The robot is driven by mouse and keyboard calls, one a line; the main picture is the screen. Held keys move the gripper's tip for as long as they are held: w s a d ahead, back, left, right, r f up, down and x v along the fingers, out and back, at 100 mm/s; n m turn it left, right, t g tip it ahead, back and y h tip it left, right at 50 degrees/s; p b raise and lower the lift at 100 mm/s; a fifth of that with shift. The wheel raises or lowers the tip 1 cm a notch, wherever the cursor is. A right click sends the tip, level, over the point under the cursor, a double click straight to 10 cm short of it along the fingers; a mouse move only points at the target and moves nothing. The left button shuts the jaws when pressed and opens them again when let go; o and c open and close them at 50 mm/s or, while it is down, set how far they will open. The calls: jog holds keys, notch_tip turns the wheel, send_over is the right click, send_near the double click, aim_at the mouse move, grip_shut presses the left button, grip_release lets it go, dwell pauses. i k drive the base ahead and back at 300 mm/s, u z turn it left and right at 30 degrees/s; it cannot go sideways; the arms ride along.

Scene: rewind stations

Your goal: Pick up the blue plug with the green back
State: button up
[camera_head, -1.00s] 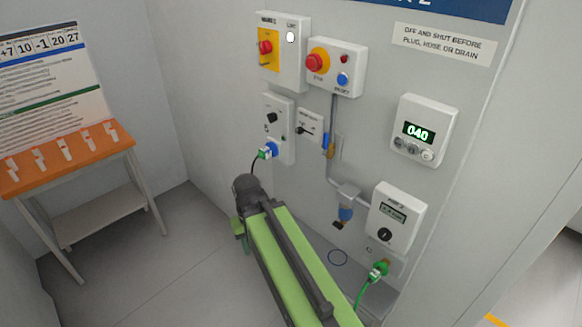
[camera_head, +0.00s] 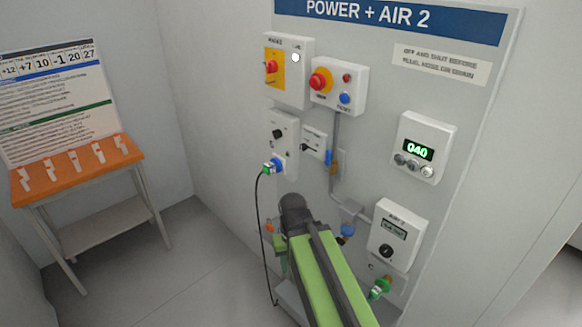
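The blue plug with the green back (camera_head: 274,167) sits at the blue socket of a white wall box (camera_head: 283,132). Its green back faces left, and a dark cable hangs from it towards the floor. My green and dark grey arm reaches up from the bottom of the view. Its dark rounded joint is below and a little right of the plug, apart from it in the picture. My gripper cannot be made out; the arm hides what lies behind it. A second green-backed connector (camera_head: 380,288) is at the lower right of the panel.
Above the plug are a red and yellow switch box (camera_head: 287,88) and a red stop button (camera_head: 321,81). A display reading 040 (camera_head: 418,149) and a gauge box (camera_head: 396,235) are to the right. An orange-topped table (camera_head: 75,178) stands left, with open floor between.

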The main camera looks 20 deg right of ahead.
aim_at(269, 169)
jog(key=i, duration=0.5)
jog(key=u, duration=1.95)
jog(key=i, duration=0.4)
jog(key=u, duration=0.05)
